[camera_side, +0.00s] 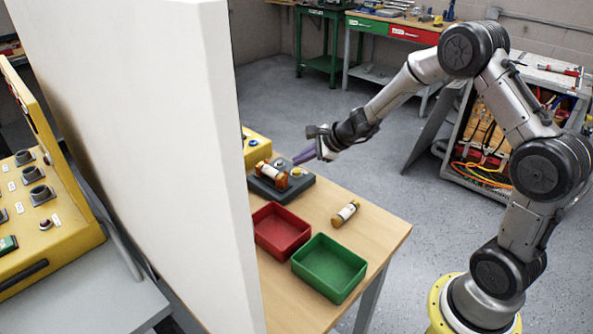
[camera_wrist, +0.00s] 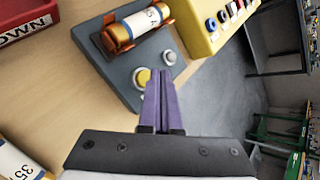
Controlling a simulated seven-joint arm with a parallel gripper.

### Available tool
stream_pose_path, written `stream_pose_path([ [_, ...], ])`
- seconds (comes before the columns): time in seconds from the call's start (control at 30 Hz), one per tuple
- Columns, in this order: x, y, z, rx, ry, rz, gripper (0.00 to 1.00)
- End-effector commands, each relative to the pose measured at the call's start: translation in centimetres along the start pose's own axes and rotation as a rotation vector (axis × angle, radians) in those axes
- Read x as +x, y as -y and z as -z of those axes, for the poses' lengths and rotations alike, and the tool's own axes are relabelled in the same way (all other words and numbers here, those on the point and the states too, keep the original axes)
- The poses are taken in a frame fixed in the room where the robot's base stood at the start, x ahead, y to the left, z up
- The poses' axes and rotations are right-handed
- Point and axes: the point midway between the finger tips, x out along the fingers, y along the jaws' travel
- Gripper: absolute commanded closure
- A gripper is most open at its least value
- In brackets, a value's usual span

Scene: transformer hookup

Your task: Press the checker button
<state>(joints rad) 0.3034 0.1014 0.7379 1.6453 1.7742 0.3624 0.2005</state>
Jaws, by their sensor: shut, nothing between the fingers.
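The checker is a dark grey block (camera_side: 268,191) on the table, and it also shows in the wrist view (camera_wrist: 124,78). A white-labelled fuse (camera_wrist: 142,24) lies in its orange clips. On the block's top are a round yellow piece (camera_wrist: 142,77) and a pale grey dome (camera_wrist: 170,57); I cannot tell for sure which one is the button. My gripper (camera_side: 298,160) has its purple fingers (camera_wrist: 160,76) together and empty. The tips are beside the yellow piece and below the dome in the wrist view. Whether they touch anything is unclear.
A red tray (camera_side: 282,212) and a green tray (camera_side: 329,250) stand in front of the checker. Another fuse (camera_side: 345,213) lies loose on the table (camera_side: 380,232). A yellow box (camera_wrist: 203,38) with buttons is behind the checker. A tall white panel (camera_side: 170,150) stands at left.

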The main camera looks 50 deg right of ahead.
Motion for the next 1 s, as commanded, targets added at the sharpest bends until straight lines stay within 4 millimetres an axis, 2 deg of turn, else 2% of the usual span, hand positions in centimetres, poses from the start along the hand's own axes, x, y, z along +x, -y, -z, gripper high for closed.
stream_pose_path([
  [1.0,0.50,-0.41,0.36,-0.001,0.000,-0.001,1.00],
])
